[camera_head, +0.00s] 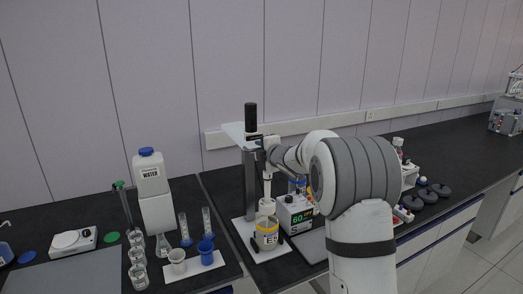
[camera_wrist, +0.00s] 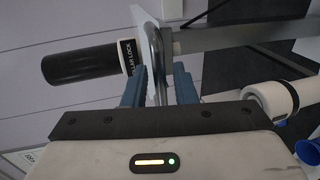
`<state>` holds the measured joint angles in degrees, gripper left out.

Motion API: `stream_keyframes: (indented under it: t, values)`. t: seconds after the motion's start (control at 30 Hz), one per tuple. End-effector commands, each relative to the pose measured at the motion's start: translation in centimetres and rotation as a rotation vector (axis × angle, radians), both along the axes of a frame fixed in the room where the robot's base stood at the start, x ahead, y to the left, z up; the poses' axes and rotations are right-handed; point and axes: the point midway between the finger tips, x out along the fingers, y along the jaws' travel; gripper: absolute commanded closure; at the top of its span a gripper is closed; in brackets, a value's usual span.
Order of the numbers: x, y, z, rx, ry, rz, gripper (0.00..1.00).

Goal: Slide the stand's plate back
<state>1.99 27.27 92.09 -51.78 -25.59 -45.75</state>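The stand has a dark upright column (camera_head: 250,185), a white base plate (camera_head: 240,232) and a pale plate (camera_head: 238,132) at its top. A black cylinder (camera_head: 251,117) rises above the top plate; it also shows in the wrist view (camera_wrist: 80,63), beside a label partly readable as "LAR LOCK". A grey metal loop handle (camera_wrist: 156,50) runs along the pale plate (camera_wrist: 142,22) in the wrist view. My gripper (camera_wrist: 160,85) has its blue fingers on either side of this handle, with narrow gaps seeming to show. In the head view my arm hides the gripper's fingertips.
A yellow-banded beaker (camera_head: 266,236) stands on the stand's base, beside a white device with a green display (camera_head: 297,214). The wall is close behind.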

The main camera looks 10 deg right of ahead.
Motion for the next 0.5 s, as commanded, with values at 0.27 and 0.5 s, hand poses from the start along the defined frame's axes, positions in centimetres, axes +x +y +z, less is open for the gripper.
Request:
stream_keyframes:
  t: [0.27,0.5]
  values:
    - [-1.6,-0.6,0.2,0.000,0.000,-0.002,0.75]
    - [-5.2,-1.8,1.0,0.000,-0.001,-0.002,0.75]
